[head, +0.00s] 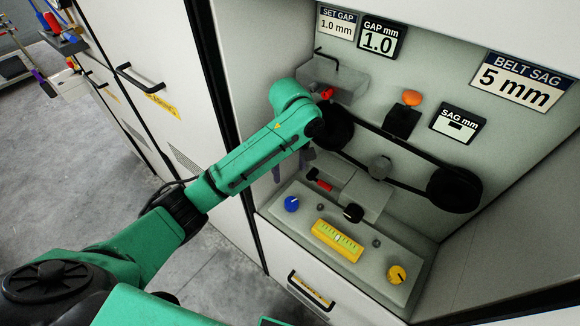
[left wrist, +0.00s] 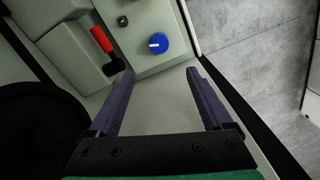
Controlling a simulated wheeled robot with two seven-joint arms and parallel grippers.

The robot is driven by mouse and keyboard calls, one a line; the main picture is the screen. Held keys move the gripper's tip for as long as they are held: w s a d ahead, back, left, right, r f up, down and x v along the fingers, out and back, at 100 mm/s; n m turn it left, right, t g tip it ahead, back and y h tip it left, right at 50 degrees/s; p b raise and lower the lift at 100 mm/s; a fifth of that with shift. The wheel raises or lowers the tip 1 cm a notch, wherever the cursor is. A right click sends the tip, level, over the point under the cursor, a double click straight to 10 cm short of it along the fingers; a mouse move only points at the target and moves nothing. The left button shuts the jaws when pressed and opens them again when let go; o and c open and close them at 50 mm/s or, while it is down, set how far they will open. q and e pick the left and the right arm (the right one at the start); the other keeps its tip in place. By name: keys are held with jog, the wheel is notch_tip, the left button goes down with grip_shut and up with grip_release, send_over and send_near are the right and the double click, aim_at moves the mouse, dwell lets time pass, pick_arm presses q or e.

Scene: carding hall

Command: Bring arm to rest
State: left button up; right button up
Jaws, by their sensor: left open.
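My left arm (head: 248,155), green with dark joints, comes in from the lower left and reaches into the recess of a machine cabinet. Its wrist end is in front of the back panel, beside a black pulley (head: 333,127). My left gripper (left wrist: 160,73) has purple fingers spread wide apart with nothing between them. In the head view the left gripper is mostly hidden behind the arm. A blue knob (left wrist: 154,44) lies just beyond the fingertips in the wrist view, and it shows in the head view (head: 291,203). My right gripper is in neither view.
A belt joins the near pulley to another black pulley (head: 454,189). An orange knob (head: 412,97), a red-handled lever (head: 319,183), a yellow level (head: 338,240) and a yellow knob (head: 397,274) sit in the recess. Cabinet doors stand left; the grey floor (head: 75,170) there is open.

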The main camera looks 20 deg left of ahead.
pick_arm(q)
jog(key=shift+d, duration=0.15)
jog(key=s+d+f+m+h, duration=0.2)
jog(key=s+f+m, duration=0.2)
jog(key=f, duration=0.1)
jog(key=s+a+f+m+t+y, duration=0.2)
jog(key=s+a+f+m+t, duration=0.15)
jog(key=s+a+m, duration=0.7)
jog(key=s+a+f+n+g+b, duration=0.1)
jog(key=s+f+b, duration=0.2)
jog(key=f, duration=1.2)
jog(key=s+a+f+n+b, duration=0.1)
jog(key=s+f+n+b, duration=0.2)
jog(key=f, duration=1.1)
jog(key=s+a+f+m+g+b, duration=0.1)
jog(key=s+f+b, duration=0.4)
jog(key=s+f, duration=1.1)
notch_tip(320, 180, down, 4)
jog(key=shift+s+a+f+b, duration=0.1)
jog(key=shift+s+a+b, duration=0.2)
jog(key=shift+a, duration=0.55)
